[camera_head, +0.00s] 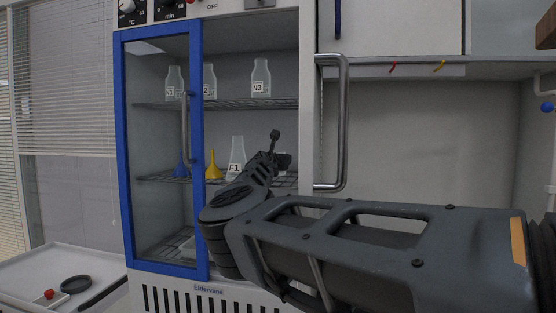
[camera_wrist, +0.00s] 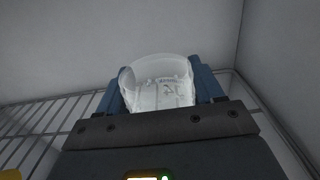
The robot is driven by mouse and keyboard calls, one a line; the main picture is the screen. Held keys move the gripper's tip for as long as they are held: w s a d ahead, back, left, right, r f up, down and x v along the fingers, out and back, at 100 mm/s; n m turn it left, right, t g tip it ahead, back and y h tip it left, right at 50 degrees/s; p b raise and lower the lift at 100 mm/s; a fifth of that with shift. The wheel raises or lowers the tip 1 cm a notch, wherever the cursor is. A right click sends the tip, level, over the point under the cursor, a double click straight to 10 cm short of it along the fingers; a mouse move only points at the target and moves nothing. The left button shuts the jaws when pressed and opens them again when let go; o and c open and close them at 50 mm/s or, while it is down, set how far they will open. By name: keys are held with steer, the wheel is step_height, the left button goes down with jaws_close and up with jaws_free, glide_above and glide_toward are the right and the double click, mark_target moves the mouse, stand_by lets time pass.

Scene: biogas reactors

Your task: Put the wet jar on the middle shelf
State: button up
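A clear glass jar (camera_wrist: 160,85) stands between the two blue fingers of my gripper (camera_wrist: 160,92) in the wrist view. The fingers touch its sides, and pale material or reflections show in it. In the head view, my arm reaches into the cabinet at the height of the middle shelf (camera_head: 155,179), right of the flask marked F1 or E1 (camera_head: 237,158). The fingertips and the jar are hidden there behind my arm. A wire shelf (camera_wrist: 62,116) lies below and behind the jar; I cannot tell whether the jar touches it.
Labelled flasks, including N3 (camera_head: 260,78), stand on the upper shelf (camera_head: 225,104). The blue-framed glass door (camera_head: 203,230) covers the cabinet's left part. A steel handle (camera_head: 343,125) stands out at right.

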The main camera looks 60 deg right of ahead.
steer(key=o, duration=0.4)
steer(key=shift+r, duration=0.1)
steer(key=shift+r, duration=0.2)
steer(key=shift+s+a, duration=0.1)
steer(key=shift+a, duration=0.3)
steer(key=v, duration=1.1)
steer(key=shift+s+a+f, duration=0.1)
steer(key=shift+s+f, duration=0.05)
